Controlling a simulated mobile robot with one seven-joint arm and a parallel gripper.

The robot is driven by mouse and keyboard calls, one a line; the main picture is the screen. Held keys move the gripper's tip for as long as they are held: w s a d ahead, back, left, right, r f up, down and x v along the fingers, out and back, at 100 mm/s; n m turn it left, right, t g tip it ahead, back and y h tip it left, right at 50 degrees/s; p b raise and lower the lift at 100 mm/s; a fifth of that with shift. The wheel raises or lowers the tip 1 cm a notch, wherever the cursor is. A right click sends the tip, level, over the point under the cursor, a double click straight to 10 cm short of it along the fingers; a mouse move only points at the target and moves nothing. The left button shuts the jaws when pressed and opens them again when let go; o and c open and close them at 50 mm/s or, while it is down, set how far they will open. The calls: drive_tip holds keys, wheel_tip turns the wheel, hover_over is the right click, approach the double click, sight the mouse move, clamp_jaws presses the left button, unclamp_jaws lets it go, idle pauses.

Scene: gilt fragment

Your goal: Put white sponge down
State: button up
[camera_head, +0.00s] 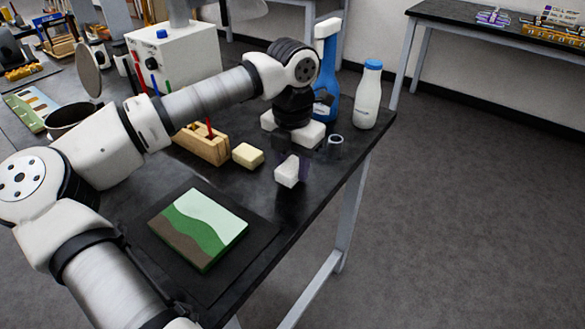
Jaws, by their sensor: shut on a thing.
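The white sponge (287,171) is a small pale block in the middle of the head view, near the right edge of the black table (265,205). My gripper (298,161) points down beneath the wrist and is shut on the sponge. The fingers are dark and partly hidden behind the sponge. I cannot tell whether the sponge's underside touches the table top.
A cream block (247,156) and a wooden tool holder (203,145) stand left of the sponge. A white bottle (367,98), a blue bottle (328,62) and a small ring (335,139) are behind. A landscape panel (198,228) lies on a black mat in front.

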sight(292, 165)
drive_tip(key=shift+f, duration=0.9)
drive_tip(key=shift+f, duration=0.1)
drive_tip(key=shift+f+b, duration=0.15)
drive_tip(key=shift+b, duration=0.15)
drive_tip(key=o, duration=1)
drive_tip(key=shift+o, duration=0.2)
wheel_tip(292, 165, up, 13)
drive_tip(key=shift+f, duration=0.2)
